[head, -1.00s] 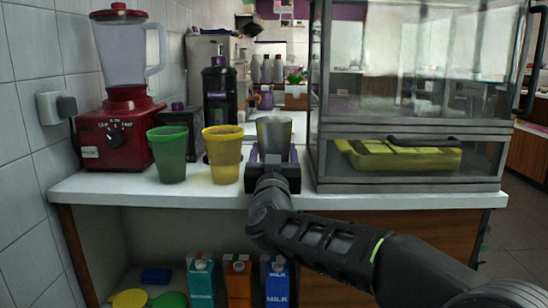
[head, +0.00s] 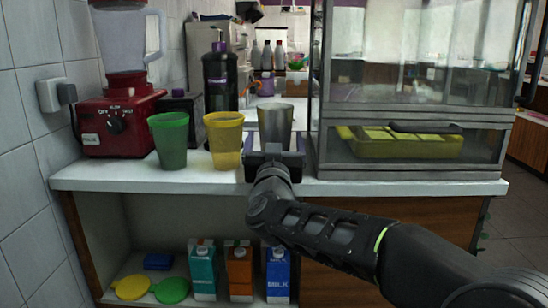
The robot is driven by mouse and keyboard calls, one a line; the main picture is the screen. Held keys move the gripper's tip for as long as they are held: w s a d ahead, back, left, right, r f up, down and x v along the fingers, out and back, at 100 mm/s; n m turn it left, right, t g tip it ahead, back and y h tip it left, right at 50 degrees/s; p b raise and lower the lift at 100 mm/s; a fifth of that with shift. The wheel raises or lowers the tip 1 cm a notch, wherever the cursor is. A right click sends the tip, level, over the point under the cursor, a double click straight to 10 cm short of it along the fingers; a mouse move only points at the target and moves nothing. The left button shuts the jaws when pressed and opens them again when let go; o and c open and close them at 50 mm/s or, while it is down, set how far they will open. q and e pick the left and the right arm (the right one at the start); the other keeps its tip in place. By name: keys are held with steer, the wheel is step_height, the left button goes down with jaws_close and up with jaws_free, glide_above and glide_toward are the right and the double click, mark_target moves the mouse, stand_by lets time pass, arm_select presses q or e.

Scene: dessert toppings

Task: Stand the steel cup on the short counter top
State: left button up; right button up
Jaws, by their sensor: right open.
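The steel cup (head: 275,122) stands upright on the white counter top (head: 215,182), to the right of the yellow cup. My right gripper (head: 275,157) is open, directly in front of the steel cup at low height. It hides the cup's lower edge, and I cannot tell whether its fingers still flank the cup. My left gripper is not in view.
A yellow cup (head: 224,140) and a green cup (head: 171,140) stand left of the steel cup. A red blender (head: 120,125) and a black bottle (head: 219,80) are farther left and behind. A glass display case (head: 410,165) closes the right side. Milk cartons (head: 278,275) sit below.

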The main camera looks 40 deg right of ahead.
steer(key=p+v, duration=0.1)
steer(key=v, duration=1)
steer(key=shift+p, duration=0.35)
